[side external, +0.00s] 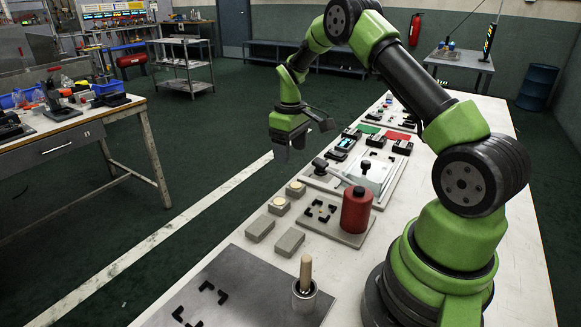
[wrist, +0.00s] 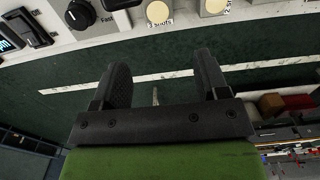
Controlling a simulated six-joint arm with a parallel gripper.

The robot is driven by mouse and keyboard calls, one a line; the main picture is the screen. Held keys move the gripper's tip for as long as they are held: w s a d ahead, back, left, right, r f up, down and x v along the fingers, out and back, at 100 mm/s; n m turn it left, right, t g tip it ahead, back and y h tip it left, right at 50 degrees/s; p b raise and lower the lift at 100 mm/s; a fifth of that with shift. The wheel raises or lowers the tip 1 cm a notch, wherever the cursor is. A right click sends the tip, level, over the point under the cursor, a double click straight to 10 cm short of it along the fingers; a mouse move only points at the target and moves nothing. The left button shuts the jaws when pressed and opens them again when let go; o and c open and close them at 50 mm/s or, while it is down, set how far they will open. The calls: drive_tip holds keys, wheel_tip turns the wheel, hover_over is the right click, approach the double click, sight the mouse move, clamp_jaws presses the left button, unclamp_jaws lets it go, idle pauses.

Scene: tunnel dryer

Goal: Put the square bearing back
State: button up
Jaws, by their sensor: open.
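My gripper (side external: 290,148) is raised above the far left edge of the white table in the side view, with its fingers pointing down. In the wrist view my gripper (wrist: 161,72) has its two black fingers wide apart with nothing between them. No part can be named for sure as the square bearing. Candidates are two grey rectangular blocks (side external: 260,228) (side external: 289,242) lying near the table's left edge. Two small square pieces with round cream tops (side external: 278,205) (side external: 295,189) sit just beyond them. My gripper is apart from all of these.
A plate with black corner brackets and a red cylinder (side external: 357,210) lies mid-table. A grey plate (side external: 228,290) with black corner brackets holds a cup with a wooden-handled tool (side external: 306,275) in front. Small devices and a knob (wrist: 80,14) line the table. Beyond the left edge is open floor.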

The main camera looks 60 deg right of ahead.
drive_tip(key=s+a+r+m+t, duration=0.1)
drive_tip(key=s+a+r+t, duration=0.15)
drive_tip(key=a+r, duration=0.5)
drive_tip(key=s+a+r+m+t, duration=0.1)
drive_tip(key=s+a+r, duration=0.3)
drive_tip(key=r, duration=0.7)
drive_tip(key=s+a+r+m+t+y, duration=0.1)
drive_tip(key=s+a+t, duration=0.1)
drive_tip(key=s+a, duration=0.2)
drive_tip(key=s+a+r+m+t+y, duration=0.1)
drive_tip(key=s+a, duration=0.4)
drive_tip(key=s, duration=0.5)
drive_tip(key=shift+s+a+r+t, duration=0.15)
drive_tip(key=shift+t, duration=0.2)
